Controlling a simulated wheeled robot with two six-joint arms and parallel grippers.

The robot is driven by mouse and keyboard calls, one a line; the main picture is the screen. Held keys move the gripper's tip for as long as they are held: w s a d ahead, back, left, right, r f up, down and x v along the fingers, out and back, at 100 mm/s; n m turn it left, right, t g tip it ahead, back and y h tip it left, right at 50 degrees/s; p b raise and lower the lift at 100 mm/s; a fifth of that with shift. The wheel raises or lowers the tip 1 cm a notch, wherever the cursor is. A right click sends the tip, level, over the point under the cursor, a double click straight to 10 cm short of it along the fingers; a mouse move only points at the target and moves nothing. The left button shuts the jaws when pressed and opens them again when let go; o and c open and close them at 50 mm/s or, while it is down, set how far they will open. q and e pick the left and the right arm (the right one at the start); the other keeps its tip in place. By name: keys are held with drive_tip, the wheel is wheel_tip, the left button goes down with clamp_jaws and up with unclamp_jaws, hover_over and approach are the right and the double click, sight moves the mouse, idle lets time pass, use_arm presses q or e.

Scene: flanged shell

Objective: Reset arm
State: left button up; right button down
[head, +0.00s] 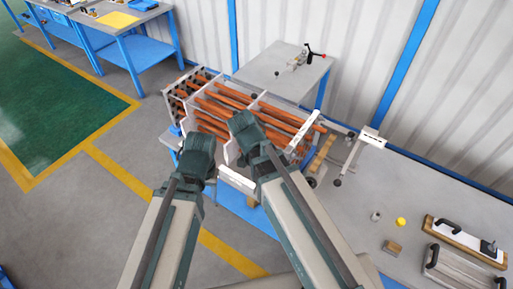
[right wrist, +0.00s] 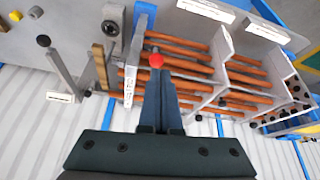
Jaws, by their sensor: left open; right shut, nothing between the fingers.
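A bundle of copper-coloured tubes (head: 215,108) held by pale plates sits on the workbench in the head view; it also fills the right wrist view (right wrist: 190,70). My left gripper (head: 199,145) is open, beside the near left part of the bundle; its fingertips are hard to make out. My right gripper (head: 242,121) appears over the middle of the tubes in the head view. In the right wrist view its fingers (right wrist: 157,80) are shut and empty. A small red knob (right wrist: 156,61) shows at their tips; whether it touches them I cannot tell.
A grey bench (head: 345,215) runs to the right, with a yellow cap (head: 400,222), a small block (head: 392,247) and handled plates (head: 465,242). A small grey table (head: 280,72) stands behind the bundle. Open floor (head: 125,225) lies to the left.

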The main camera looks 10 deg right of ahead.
drive_tip(key=shift+w, duration=0.1)
drive_tip(key=s+a+f+n+g+y+b, duration=0.1)
drive_tip(key=s+a+f+n+g+b, duration=0.1)
drive_tip(key=s+f+n+b, duration=0.3)
drive_tip(key=s+a+f+n+g+b, duration=0.2)
drive_tip(key=s+a+f+n+b, duration=0.3)
drive_tip(key=f+b, duration=0.6)
wheel_tip(320, 180, down, 2)
drive_tip(key=s+n, duration=0.1)
drive_tip(key=s, duration=0.1)
drive_tip(key=shift+s+f+y, duration=0.2)
drive_tip(key=shift+s+y, duration=0.2)
